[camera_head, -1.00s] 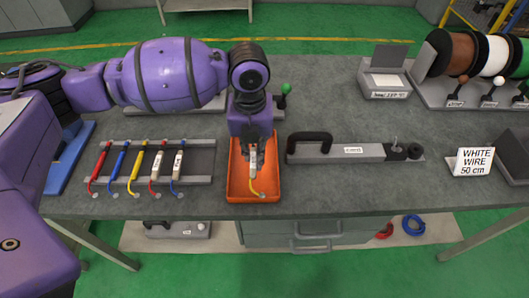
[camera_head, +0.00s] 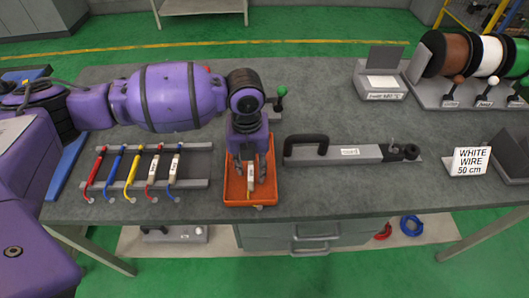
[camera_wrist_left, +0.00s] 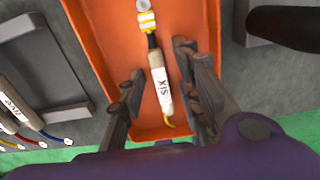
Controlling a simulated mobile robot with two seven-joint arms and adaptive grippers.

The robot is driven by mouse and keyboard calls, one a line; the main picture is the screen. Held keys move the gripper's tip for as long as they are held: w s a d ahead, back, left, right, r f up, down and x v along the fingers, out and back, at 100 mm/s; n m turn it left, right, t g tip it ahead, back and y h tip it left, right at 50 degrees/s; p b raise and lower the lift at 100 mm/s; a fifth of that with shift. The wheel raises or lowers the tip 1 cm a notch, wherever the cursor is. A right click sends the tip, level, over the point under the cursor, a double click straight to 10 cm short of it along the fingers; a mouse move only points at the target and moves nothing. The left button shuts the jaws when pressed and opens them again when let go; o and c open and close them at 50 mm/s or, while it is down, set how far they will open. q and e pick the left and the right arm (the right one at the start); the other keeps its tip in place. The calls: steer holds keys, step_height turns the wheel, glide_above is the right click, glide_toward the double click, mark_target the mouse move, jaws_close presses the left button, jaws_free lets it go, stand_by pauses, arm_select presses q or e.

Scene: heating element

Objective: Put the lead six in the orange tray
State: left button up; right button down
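The lead six (camera_head: 250,181), with a white label and a yellow wire end, lies in the orange tray (camera_head: 231,190). In the left wrist view the lead (camera_wrist_left: 160,85) reads "SIX" and lies lengthwise on the floor of the tray (camera_wrist_left: 100,35). My left gripper (camera_head: 249,188) is over the tray. In the left wrist view its fingers (camera_wrist_left: 158,75) stand apart on both sides of the lead, with visible gaps. My right gripper is not in view.
A rack (camera_head: 195,184) with several coloured leads stands left of the tray. A grey device with a black handle (camera_head: 345,153) lies to the right. Wire spools (camera_head: 488,55) and a "WHITE WIRE 50 cm" sign (camera_head: 470,161) are farther right.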

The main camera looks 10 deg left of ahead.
mark_target(250, 169)
arm_select(q)
steer(key=shift+r, duration=0.15)
step_height(250, 169, up, 12)
steer(key=shift+p, duration=0.35)
steer(key=shift+s, duration=0.1)
stand_by(0.5)
